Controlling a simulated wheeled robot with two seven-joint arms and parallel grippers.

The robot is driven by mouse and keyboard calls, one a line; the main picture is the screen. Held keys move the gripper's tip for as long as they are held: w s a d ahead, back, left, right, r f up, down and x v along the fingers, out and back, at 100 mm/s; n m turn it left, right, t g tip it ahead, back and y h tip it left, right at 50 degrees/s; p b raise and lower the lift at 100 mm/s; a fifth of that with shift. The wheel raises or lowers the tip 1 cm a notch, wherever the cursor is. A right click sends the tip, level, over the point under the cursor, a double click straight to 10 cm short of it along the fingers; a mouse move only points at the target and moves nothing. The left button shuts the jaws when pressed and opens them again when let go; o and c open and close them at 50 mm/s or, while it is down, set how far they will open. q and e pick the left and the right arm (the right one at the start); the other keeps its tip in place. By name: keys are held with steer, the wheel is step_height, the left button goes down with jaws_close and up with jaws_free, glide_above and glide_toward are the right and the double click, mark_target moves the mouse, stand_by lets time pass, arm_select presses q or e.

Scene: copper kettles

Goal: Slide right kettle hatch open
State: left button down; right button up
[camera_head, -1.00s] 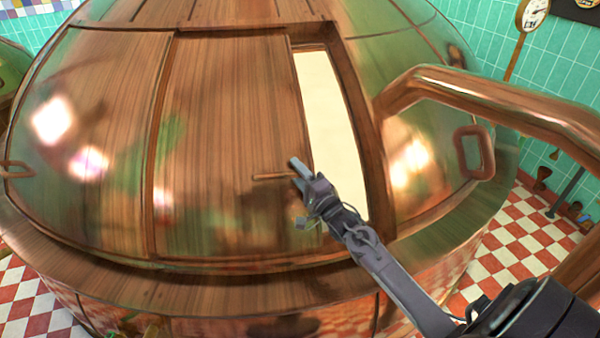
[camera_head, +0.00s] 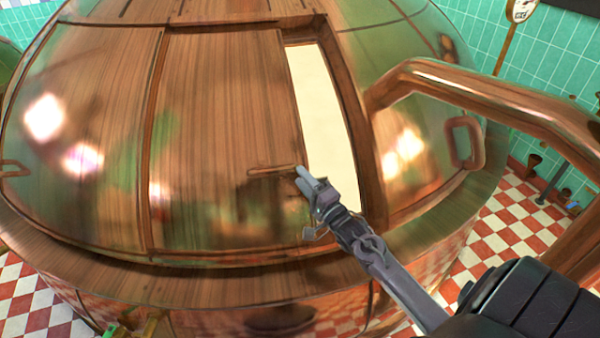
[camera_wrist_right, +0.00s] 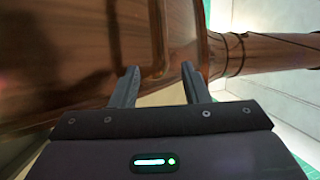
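The copper kettle (camera_head: 60,175) fills most of the head view. Its hatch panel (camera_head: 220,110) has a cream-coloured gap (camera_head: 325,110) along its right side, so it stands partly open. A thin bar handle (camera_head: 270,170) sits low on the panel near this edge. My right gripper (camera_head: 301,178) is at the right end of the handle, over the lower gap; I cannot tell whether it touches. In the right wrist view, its two fingers (camera_wrist_right: 162,88) are spread with nothing visible held between them. My left gripper is not in view.
A thick copper pipe (camera_head: 490,95) arches out from the kettle's right side, above and right of my right arm. A loop handle (camera_head: 463,142) sits on the kettle's right flank. A wide copper rim (camera_head: 200,277) runs below. Red and white floor tiles (camera_head: 505,225) lie beyond.

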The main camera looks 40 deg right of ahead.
steer(key=shift+p+v, duration=0.6)
steer(key=shift+v, duration=1.15)
steer(key=shift+a, duration=0.1)
